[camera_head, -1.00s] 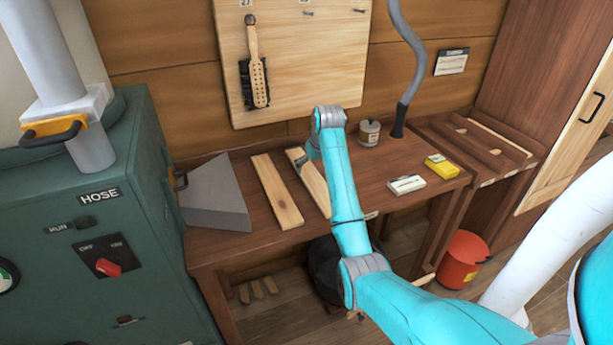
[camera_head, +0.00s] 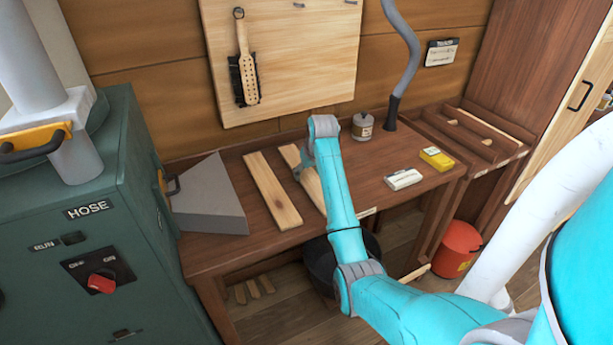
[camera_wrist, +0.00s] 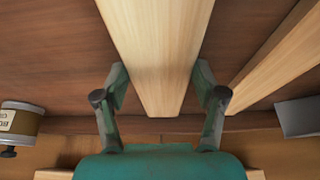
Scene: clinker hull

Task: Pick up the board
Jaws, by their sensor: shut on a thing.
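Two pale wooden boards lie side by side on the brown workbench (camera_head: 372,183). My gripper (camera_head: 303,168) is at the right board (camera_head: 313,190), which my arm partly covers in the head view. In the wrist view, my gripper (camera_wrist: 160,82) has one finger on each long side of this board (camera_wrist: 157,45), shut on it. I cannot tell whether the board is clear of the bench top. The left board (camera_head: 272,192) lies apart from it; it shows at the right of the wrist view (camera_wrist: 278,62).
A grey wedge-shaped block (camera_head: 208,198) stands left of the boards. A small can (camera_head: 362,126), a white box (camera_head: 403,179) and a yellow box (camera_head: 437,158) stand to the right. A grey hose (camera_head: 404,50) comes down at the back. A red bucket (camera_head: 456,250) is on the floor.

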